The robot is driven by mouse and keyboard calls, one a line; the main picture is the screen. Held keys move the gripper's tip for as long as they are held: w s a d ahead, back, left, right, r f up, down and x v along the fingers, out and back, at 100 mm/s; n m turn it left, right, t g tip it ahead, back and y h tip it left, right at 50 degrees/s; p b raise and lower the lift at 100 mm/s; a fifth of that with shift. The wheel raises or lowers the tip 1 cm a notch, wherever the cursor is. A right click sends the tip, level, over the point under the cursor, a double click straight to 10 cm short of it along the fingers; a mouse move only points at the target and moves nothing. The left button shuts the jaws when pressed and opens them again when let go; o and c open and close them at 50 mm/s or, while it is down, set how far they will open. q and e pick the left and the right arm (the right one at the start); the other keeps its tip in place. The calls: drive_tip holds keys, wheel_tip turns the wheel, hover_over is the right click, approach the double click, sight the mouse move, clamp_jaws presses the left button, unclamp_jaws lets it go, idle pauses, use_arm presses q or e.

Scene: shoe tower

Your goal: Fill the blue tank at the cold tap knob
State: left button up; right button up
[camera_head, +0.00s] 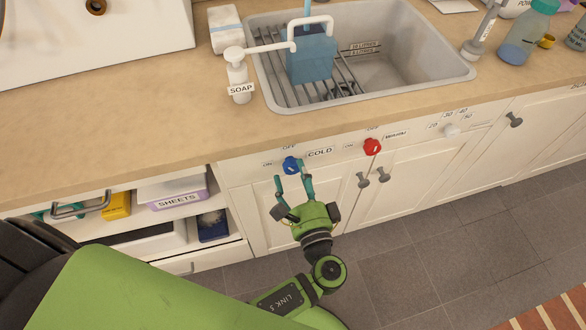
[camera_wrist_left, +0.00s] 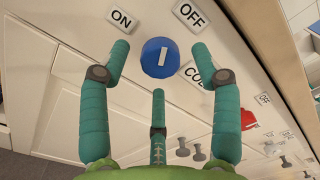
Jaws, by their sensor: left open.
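The blue tank (camera_head: 311,60) stands on the wire rack in the sink, under the white tap (camera_head: 310,32). The blue cold tap knob (camera_head: 291,165) is on the cabinet front, with ON and OFF labels around it; it also shows in the left wrist view (camera_wrist_left: 160,57). The knob's white mark stands near upright there. My left gripper (camera_head: 294,182) is open just in front of the knob, its teal fingers on either side with gaps in the wrist view (camera_wrist_left: 160,68). The water level in the tank cannot be seen. My right gripper is not in view.
A red knob (camera_head: 372,146) sits to the right of the blue one. Cabinet door handles (camera_head: 363,180) stick out below. A soap bottle (camera_head: 238,77) stands left of the sink (camera_head: 440,68). Open shelves (camera_head: 218,222) hold boxes at the left.

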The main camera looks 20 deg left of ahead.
use_arm(q)
drive_tip(key=v, duration=0.9)
drive_tip(key=shift+s+d, duration=0.2)
drive_tip(key=shift+s, duration=0.05)
drive_tip(key=s+a+f+g+h, duration=0.2)
drive_tip(key=s+a+f+g, duration=0.1)
drive_tip(key=f, duration=0.7)
drive_tip(key=s+a+f+g+h+p, duration=0.1)
drive_tip(key=s+a+f+g+h, duration=0.2)
drive_tip(key=f, duration=0.8)
drive_tip(key=s+a+f+g+h, duration=0.15)
drive_tip(key=s+f+g, duration=0.25)
drive_tip(key=f, duration=0.6)
drive_tip(key=s+a+f+n+g+h, duration=0.1)
drive_tip(key=s+a+f+n, duration=0.3)
drive_tip(key=s, duration=0.4)
drive_tip(key=s+a+f+n+g+h, duration=0.2)
drive_tip(key=s+a+f+n+g, duration=0.1)
drive_tip(key=s+f+n, duration=0.3)
drive_tip(key=s+a+n+p, duration=0.1)
drive_tip(key=s+n, duration=0.1)
drive_tip(key=n, duration=0.1)
drive_tip(key=shift+a, duration=0.2)
drive_tip(key=shift+s+h, duration=0.1)
drive_tip(key=shift+h, duration=0.15)
idle(1.6)
